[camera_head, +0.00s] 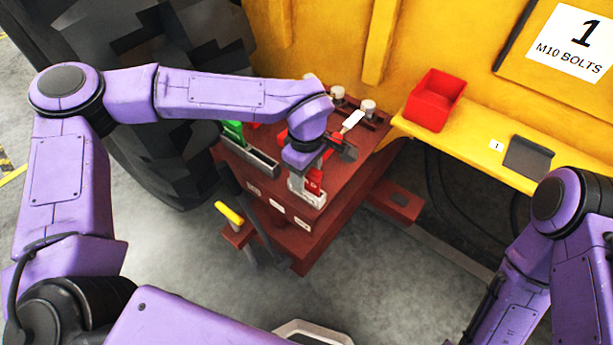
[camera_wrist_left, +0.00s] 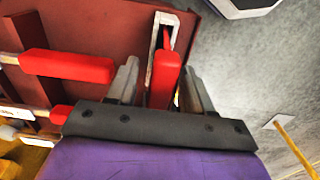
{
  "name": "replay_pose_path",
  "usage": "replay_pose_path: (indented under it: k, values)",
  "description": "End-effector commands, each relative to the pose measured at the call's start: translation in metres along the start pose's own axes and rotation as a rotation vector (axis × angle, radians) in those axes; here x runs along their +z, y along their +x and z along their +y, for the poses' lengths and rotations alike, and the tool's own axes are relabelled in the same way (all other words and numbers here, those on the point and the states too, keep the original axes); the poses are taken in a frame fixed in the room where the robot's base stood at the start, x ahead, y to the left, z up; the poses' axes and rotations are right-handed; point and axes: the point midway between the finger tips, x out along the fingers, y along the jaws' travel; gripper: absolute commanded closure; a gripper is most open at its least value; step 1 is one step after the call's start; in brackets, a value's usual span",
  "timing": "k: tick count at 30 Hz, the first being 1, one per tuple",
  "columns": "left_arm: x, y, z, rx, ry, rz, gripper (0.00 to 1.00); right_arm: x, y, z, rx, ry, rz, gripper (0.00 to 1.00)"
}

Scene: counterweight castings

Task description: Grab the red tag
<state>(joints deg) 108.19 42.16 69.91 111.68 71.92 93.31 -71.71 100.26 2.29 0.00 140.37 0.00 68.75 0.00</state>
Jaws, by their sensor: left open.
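A red tag-like piece (camera_wrist_left: 163,78) stands between the two fingers of my left gripper (camera_wrist_left: 162,72) in the left wrist view. The fingers are open, one on each side of it, and I cannot tell whether they touch it. It also shows in the head view (camera_head: 314,182) at a pale metal frame on the front of the red-brown casting (camera_head: 285,180). There my left gripper (camera_head: 318,168) is over it and partly hides it. A second red piece, a handle (camera_wrist_left: 68,66), lies to the left in the left wrist view. My right gripper is not in view.
A green piece (camera_head: 233,130) sits by a grey slotted holder (camera_head: 255,160). A white label (camera_head: 353,121) and pale knobs are behind my gripper. A red bin (camera_head: 434,100) stands on the yellow ledge (camera_head: 470,148). A yellow-handled lever (camera_head: 229,213) juts out at the front left.

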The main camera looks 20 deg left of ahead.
Motion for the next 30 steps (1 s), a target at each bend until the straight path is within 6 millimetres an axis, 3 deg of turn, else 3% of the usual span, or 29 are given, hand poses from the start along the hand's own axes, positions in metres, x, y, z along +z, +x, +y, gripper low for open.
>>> replay_pose_path:
  k: [2, 4, 7, 8, 17, 30]
  values:
    - [0.000, 0.000, 0.000, 0.000, 0.000, 0.000, 0.49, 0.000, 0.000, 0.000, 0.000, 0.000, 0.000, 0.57]
    - [0.000, 0.000, 0.000, 0.000, 0.000, 0.000, 0.65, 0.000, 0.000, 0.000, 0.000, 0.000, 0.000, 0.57]
    - [0.000, 0.000, 0.000, 0.000, 0.000, 0.000, 0.98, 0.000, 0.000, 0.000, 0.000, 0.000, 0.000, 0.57]
    - [0.000, 0.000, 0.000, 0.000, 0.000, 0.000, 1.00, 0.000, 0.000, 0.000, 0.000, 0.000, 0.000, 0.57]
    - [0.000, -0.005, 0.001, 0.002, 0.000, 0.001, 1.00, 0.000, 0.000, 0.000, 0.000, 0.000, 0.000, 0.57]
    - [0.000, -0.093, 0.001, 0.002, 0.000, 0.002, 1.00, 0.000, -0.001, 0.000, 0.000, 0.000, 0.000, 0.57]
